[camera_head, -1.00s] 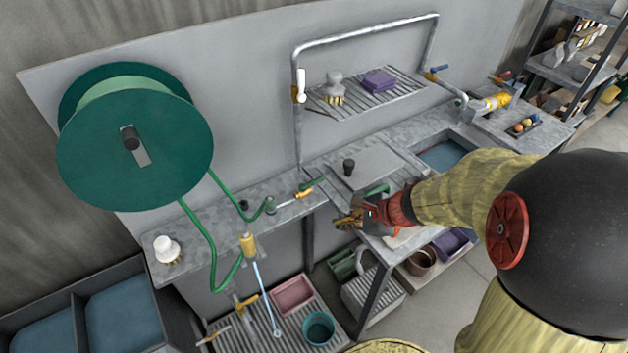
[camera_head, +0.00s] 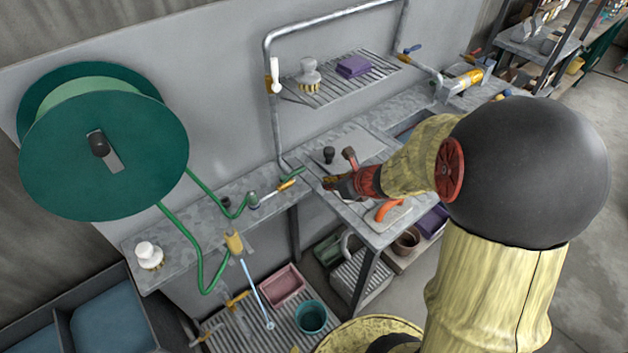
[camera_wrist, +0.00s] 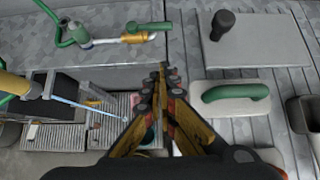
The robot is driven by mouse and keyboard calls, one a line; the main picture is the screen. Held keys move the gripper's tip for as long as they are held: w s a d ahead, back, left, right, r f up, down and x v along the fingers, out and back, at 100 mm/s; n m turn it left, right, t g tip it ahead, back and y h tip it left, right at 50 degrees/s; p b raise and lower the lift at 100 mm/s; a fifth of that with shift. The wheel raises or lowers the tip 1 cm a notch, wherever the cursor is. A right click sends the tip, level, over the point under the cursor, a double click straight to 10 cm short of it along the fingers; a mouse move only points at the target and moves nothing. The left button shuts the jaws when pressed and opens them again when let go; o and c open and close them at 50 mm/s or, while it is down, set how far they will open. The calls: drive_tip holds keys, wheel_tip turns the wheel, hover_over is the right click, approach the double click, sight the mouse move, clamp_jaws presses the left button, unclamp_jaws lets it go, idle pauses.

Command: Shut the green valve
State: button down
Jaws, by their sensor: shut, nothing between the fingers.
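The green valve is a brass body on a short metal pipe with a green lever (camera_wrist: 148,27), lying on the grey counter. In the wrist view the lever lies roughly in line with the pipe. In the head view the green lever (camera_head: 297,172) is small, above the brass body. My gripper (camera_head: 328,183) is shut and empty, to the right of the valve, near the counter. In the wrist view my gripper (camera_wrist: 161,72) is below the lever in the picture, apart from it.
A green-handled float (camera_wrist: 237,93) lies right of my gripper. A grey board with a black knob (camera_wrist: 222,25) lies behind it. A green hose runs from the large reel (camera_head: 105,140) to the valve pipe. An orange-handled tool (camera_head: 388,210) lies near the front edge.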

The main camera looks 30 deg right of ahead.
sight(293, 174)
drive_tip(key=b+x, duration=0.1)
drive_tip(key=x, duration=0.3)
drive_tip(key=w+r+b+x, duration=0.1)
drive_tip(key=x, duration=0.3)
drive_tip(key=r+b+x, duration=0.1)
drive_tip(key=b+x, duration=0.1)
drive_tip(key=x, duration=0.2)
drive_tip(key=shift+w+a+f, duration=0.15)
drive_tip(key=shift+w+f, duration=0.05)
drive_tip(key=shift+w, duration=0.45)
